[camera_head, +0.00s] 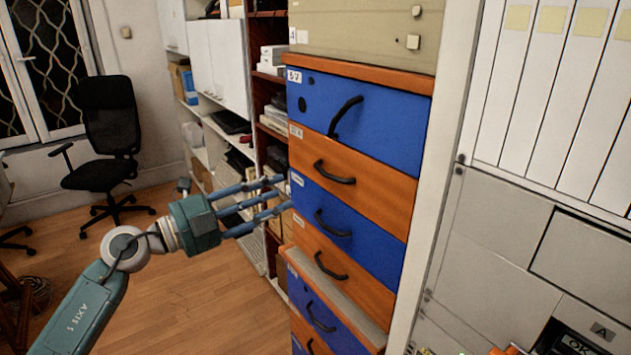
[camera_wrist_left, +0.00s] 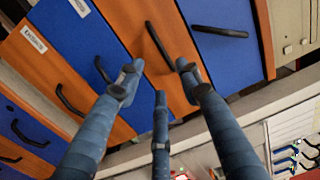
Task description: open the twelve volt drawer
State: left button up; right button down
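A tall stack of blue and orange drawers with black arched handles stands right of centre in the head view. The top blue drawer (camera_head: 375,115) has a label resembling "5 V". Below it is an orange drawer (camera_head: 385,190), then a blue drawer (camera_head: 375,245) and another orange one (camera_head: 365,282); their labels are too small to read, so I cannot tell which is twelve volt. These drawers look closed. My left gripper (camera_head: 281,194) has its three fingers spread and empty, left of the drawer fronts. In the left wrist view, its fingertips (camera_wrist_left: 160,82) are near the orange drawer's handle (camera_wrist_left: 158,42), apparently not touching it. My right gripper is out of view.
More drawers (camera_head: 325,310) stand below a ledge. A beige box (camera_head: 365,30) sits on top of the stack. Shelves (camera_head: 272,75) stand behind, and a black office chair (camera_head: 105,135) stands at the far left. A grey panelled unit (camera_head: 500,215) is at right. The floor at left is mostly clear.

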pick_arm(q)
jog(key=p+x, duration=0.2)
jog(key=x, duration=0.8)
jog(key=shift+w+d+p, duration=0.25)
jog(key=shift+p, duration=0.15)
jog(key=shift+r, duration=0.1)
grip_shut()
